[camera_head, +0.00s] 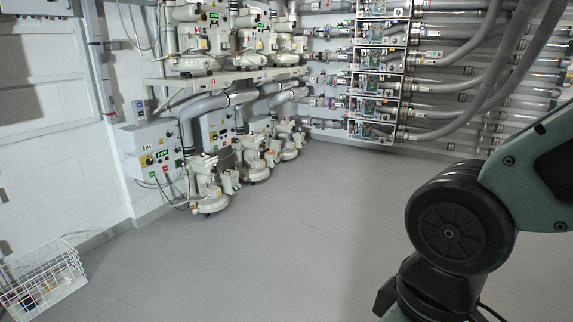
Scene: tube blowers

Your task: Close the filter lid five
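Several pale tube blowers stand in two tiers along the left wall. A lower blower (204,185) stands on the floor at the left of its row, with another lower blower (254,158) and a third lower blower (290,140) behind it. An upper blower (196,40) sits on the shelf above. I cannot tell which part is filter lid five, nor whether it is open or shut. My arm shows at the right edge, but my gripper is out of view.
A white wire basket (42,282) stands on the floor at the lower left. Control boxes (158,158) hang on the left wall. A rack of circuit modules (376,82) with grey tubes (470,85) lines the back wall. The middle of the grey floor (290,235) is clear.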

